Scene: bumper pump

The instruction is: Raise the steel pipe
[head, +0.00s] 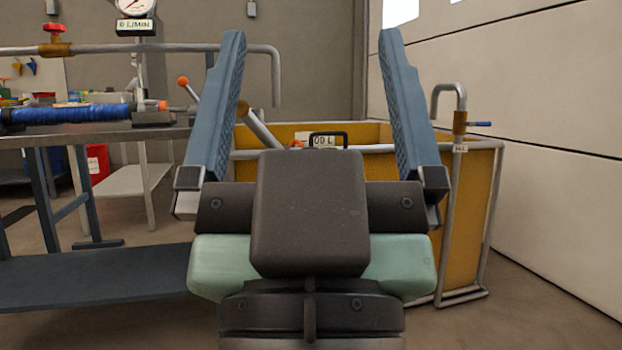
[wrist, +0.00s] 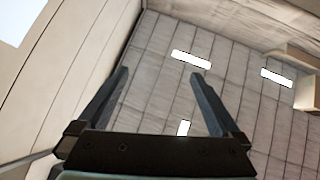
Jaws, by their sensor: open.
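My gripper (head: 312,38) stands in the middle of the head view with its two blue-grey fingers wide apart and pointing up. Nothing is between the fingers. A grey steel pipe (head: 259,128) slants down to the right just behind the left finger; its upper end is partly hidden by that finger. Another long grey pipe (head: 165,48) runs level at the upper left, passes behind the left finger and bends down at its right end. I cannot tell which one the task means. In the wrist view my open gripper (wrist: 161,71) points at the ceiling, and no pipe shows.
A yellow tank (head: 470,205) with a grey frame stands behind my gripper, with a bent pipe and blue lever (head: 478,124) at its right corner. A workbench (head: 100,133) with a blue cylinder (head: 70,114) is at left. An orange-knobbed lever (head: 183,82) stands near the left finger.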

